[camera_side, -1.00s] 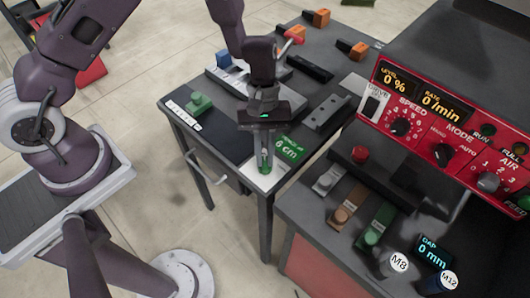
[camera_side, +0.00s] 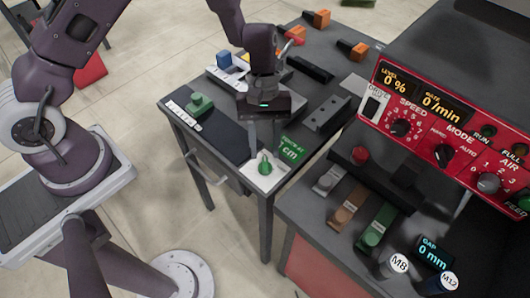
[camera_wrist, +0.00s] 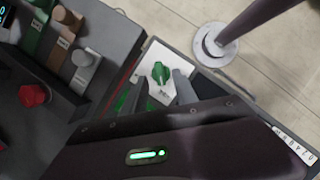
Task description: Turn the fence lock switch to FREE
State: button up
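The fence lock switch looks to be the green knob (camera_side: 265,166) on a white plate (camera_side: 251,173) at the near corner of the dark table. In the wrist view the knob (camera_wrist: 160,74) stands on its white plate (camera_wrist: 150,57); the small lettering there is unreadable. My gripper (camera_side: 265,148) is just above and behind the knob in the side view. In the wrist view its two fingers (camera_wrist: 160,92) are apart, with the knob showing beyond the gap. Nothing is held, and the knob appears clear of the fingers.
A grey slotted block (camera_side: 327,114) is right of my gripper. The red control panel (camera_side: 440,115) stands further right.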

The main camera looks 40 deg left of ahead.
jog(key=s+a+r+m+t, duration=0.2)
jog(key=a+r, duration=0.1)
jog(key=r, duration=0.8)
jog(key=s+a+r+m+t, duration=0.2)
jog(key=s+a+r+m, duration=0.1)
jog(key=r, duration=0.9)
jog(key=s+a+r+m+t+y, duration=0.1)
jog(key=s+a+r+m+t, duration=0.1)
jog(key=s, duration=0.4)
jog(key=s+a+r+m+t+y, duration=0.2)
jog(key=s+a+r, duration=0.1)
jog(key=s, duration=0.3)
jog(key=shift+a+r+t, duration=0.25)
jog(key=shift+a+t, duration=0.05)
